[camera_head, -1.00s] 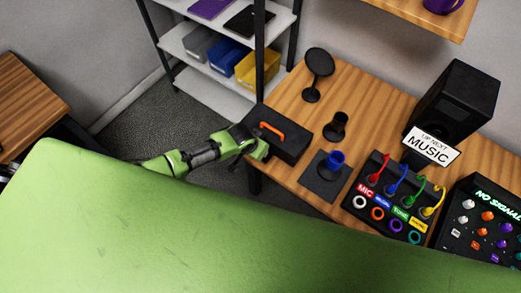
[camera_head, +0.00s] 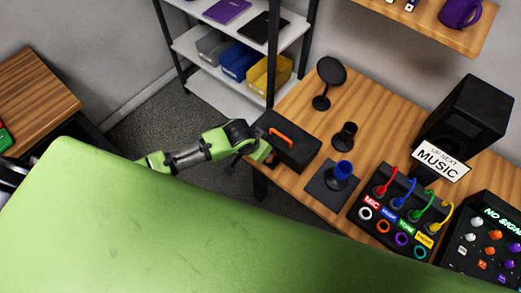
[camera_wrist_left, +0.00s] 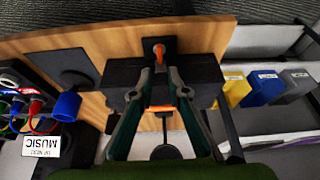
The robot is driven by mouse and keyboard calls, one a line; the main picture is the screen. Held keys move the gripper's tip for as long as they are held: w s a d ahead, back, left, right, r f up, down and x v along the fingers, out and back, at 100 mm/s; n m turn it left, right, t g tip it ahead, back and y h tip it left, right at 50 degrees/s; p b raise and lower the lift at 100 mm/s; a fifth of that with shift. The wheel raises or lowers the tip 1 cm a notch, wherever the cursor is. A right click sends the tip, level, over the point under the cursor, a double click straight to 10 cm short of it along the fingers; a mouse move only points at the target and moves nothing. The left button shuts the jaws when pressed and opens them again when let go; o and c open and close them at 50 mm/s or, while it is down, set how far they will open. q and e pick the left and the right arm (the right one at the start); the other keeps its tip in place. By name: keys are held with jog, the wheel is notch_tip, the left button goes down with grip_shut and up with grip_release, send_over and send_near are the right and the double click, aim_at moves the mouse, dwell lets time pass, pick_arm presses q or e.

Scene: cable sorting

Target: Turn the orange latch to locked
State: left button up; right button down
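A black box (camera_head: 297,155) with an orange handle (camera_head: 281,136) on its lid sits at the near left edge of the wooden table. The wrist view shows the box (camera_wrist_left: 203,88), the handle (camera_wrist_left: 160,108) and a small orange latch (camera_wrist_left: 158,50) on the side facing me. The latch is hidden in the head view. My left gripper (camera_wrist_left: 159,76) is open, with its two fingers apart and their tips close to the latch, one on either side of its line. I cannot tell whether they touch it. In the head view the left gripper (camera_head: 263,154) is at the box's left side, partly hidden. My right gripper is not in view.
A speaker (camera_head: 466,125) stands farther back. Shelves with bins (camera_head: 270,75) are behind. Floor left of the table is clear.

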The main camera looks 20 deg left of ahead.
pick_arm(q)
jog(key=shift+v, duration=1.65)
